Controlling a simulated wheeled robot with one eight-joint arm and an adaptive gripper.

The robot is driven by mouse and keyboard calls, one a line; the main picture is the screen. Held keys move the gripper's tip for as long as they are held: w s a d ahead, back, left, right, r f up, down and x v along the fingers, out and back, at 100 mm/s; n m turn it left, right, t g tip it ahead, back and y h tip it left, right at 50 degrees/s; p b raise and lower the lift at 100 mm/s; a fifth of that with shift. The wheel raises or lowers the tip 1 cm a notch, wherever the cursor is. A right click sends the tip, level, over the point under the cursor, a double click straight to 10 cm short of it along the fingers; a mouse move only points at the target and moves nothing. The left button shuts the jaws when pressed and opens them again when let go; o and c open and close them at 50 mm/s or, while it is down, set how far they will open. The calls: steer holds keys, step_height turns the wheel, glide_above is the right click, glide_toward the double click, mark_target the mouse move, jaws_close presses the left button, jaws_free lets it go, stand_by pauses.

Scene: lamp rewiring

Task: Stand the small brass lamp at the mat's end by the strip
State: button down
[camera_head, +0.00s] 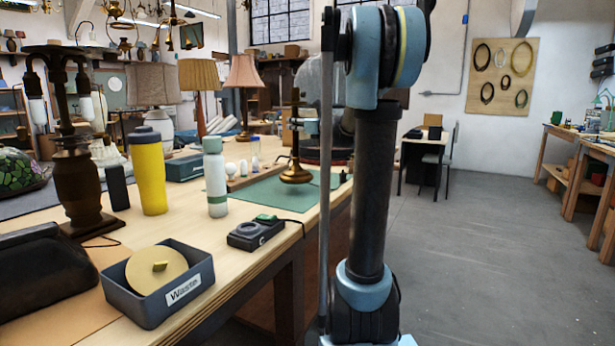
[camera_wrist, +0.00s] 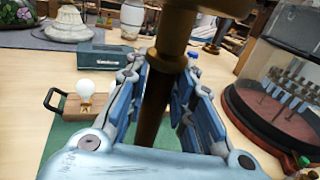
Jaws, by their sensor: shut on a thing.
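The small brass lamp (camera_head: 295,174) has a slim stem and a round dark-brass base; it is upright over the green mat (camera_head: 268,193) in the head view. I cannot tell whether its base touches the mat. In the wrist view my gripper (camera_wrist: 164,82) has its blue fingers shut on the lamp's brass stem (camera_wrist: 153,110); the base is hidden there. The mat also shows in the wrist view (camera_wrist: 58,137). A wooden strip (camera_head: 250,178) with bulbs lies along the mat's back edge.
A white-green bottle (camera_head: 215,178), yellow tumbler (camera_head: 147,170) and grey waste bin (camera_head: 158,295) stand nearer on the bench. In the wrist view, a clear case on a dark red round base (camera_wrist: 265,115) stands close on the right. A bulb (camera_wrist: 86,91) and teal box (camera_wrist: 105,62) are left.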

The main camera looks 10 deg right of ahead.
steer(key=s+a, duration=0.5)
steer(key=s, duration=0.3)
steer(key=shift+a, duration=0.35)
stand_by(0.8)
steer(key=shift+f, duration=2.45)
stand_by(1.8)
steer(key=c, duration=1.3)
jaws_free()
steer(key=shift+s+d, duration=0.1)
